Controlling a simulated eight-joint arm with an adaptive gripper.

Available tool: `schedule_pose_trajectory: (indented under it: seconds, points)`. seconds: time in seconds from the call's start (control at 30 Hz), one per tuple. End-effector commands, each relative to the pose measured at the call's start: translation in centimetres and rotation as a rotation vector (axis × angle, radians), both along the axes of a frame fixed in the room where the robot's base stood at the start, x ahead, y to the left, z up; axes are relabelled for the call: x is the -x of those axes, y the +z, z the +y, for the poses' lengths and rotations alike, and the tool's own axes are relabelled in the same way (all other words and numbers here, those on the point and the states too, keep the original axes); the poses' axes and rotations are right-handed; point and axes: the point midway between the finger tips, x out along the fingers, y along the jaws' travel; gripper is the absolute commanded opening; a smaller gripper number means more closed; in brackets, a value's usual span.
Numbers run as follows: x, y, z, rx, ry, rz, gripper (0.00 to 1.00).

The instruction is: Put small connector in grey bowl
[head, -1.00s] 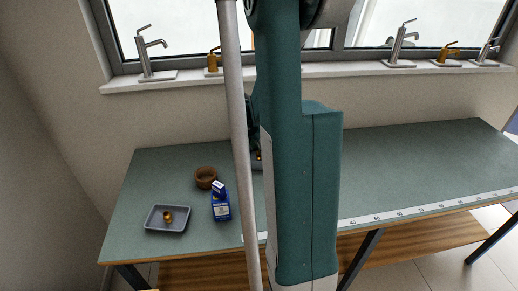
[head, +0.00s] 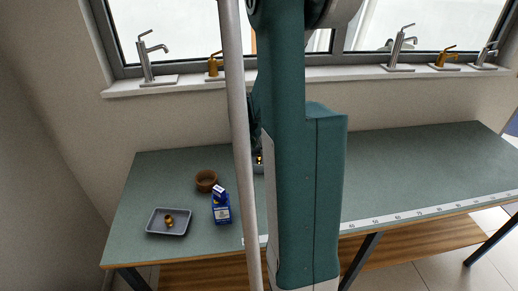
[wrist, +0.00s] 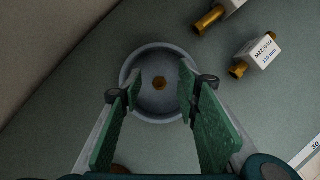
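The grey bowl (wrist: 137,62) is round and sits on the bench, centred in the wrist view. Neither finger touches the connector, and nothing is held. In the head view my arm hides the gripper and most of the bowl's area.
Two brass fittings with white labels, one reading M22 G1/2 (wrist: 262,50), lie right of the bowl. In the head view, a grey tray (head: 150,226) holds a brass piece (head: 168,220), near a brown bowl (head: 206,187) and a blue box (head: 221,213). The bench's right side (head: 420,170) is clear.

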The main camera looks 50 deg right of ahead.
Motion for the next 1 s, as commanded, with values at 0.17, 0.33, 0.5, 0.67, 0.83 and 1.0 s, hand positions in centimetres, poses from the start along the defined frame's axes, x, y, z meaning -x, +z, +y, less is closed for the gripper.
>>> schedule_pose_trajectory:
  seconds: [0.17, 0.33, 0.5, 0.67, 0.83, 1.0]
  points:
    - [0.0, 2.2, 0.0, 0.0, 0.0, 0.0, 0.33]
    - [0.0, 3.5, 0.0, 0.0, 0.0, 0.0, 0.33]
    - [0.0, 3.7, 0.0, 0.0, 0.0, 0.0, 0.33]
    - [0.0, 3.7, 0.0, 0.0, 0.0, 0.0, 0.33]
    - [0.0, 3.7, 0.0, 0.0, 0.0, 0.0, 0.33]
    - [0.0, 3.7, 0.0, 0.0, 0.0, 0.0, 0.33]
